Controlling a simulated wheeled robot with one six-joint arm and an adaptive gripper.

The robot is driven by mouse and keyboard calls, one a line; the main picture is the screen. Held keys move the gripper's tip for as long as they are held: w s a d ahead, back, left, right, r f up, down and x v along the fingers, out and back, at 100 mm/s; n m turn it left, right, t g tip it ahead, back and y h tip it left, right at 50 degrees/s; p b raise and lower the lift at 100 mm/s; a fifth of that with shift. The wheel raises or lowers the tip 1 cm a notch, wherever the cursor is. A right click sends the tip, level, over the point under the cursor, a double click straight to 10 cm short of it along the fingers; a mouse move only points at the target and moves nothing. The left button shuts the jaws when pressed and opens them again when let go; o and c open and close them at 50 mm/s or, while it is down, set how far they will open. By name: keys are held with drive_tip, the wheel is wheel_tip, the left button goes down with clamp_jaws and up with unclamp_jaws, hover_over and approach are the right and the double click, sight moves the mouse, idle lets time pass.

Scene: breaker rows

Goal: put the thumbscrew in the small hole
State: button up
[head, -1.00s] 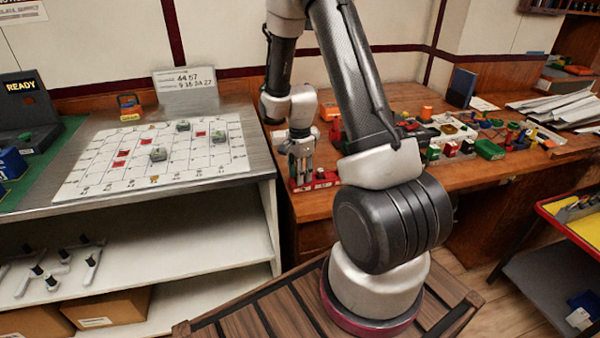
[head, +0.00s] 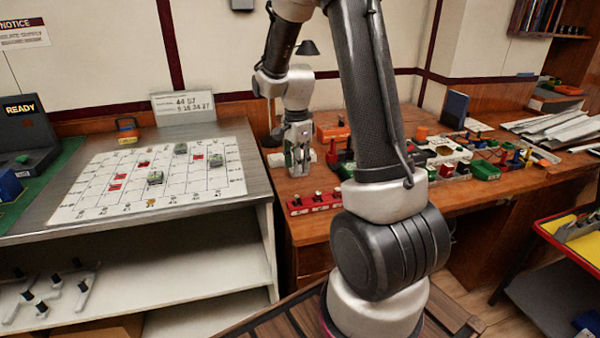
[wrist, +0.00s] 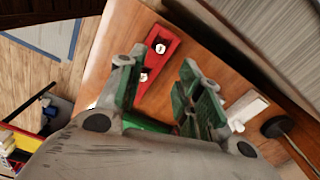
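My gripper (head: 298,168) hangs over the left part of the wooden desk, above and behind a red block (head: 298,207) that carries several small dark-topped pieces. Which of these, if any, is the thumbscrew I cannot tell, and I cannot make out the small hole. In the wrist view my gripper (wrist: 160,67) has its two green-padded fingers apart, with nothing seen held between them. The red block (wrist: 167,37) lies beyond the fingertips, with round pale spots on its top. It is partly hidden by the left finger.
A shelf unit with a white gridded board (head: 135,195) stands to the left. Coloured parts, including a green bin (head: 484,170), crowd the desk (head: 480,195) to the right. A dark lamp-like thing (wrist: 275,127) is at the right in the wrist view.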

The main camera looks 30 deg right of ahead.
drive_tip(key=s+a+r+n+t, duration=0.15)
drive_tip(key=s+r+n, duration=0.25)
drive_tip(key=r, duration=0.5)
drive_tip(key=s+a+r+n+t, duration=0.1)
drive_tip(key=s+r+n, duration=0.4)
drive_tip(key=s, duration=0.5)
drive_tip(key=s+a+r+n+t, duration=0.1)
drive_tip(key=s+a+r+n, duration=0.1)
drive_tip(key=s+r+n, duration=0.3)
drive_tip(key=s+n, duration=0.4)
drive_tip(key=shift+s+a+t, duration=0.3)
drive_tip(key=shift+s+t, duration=0.05)
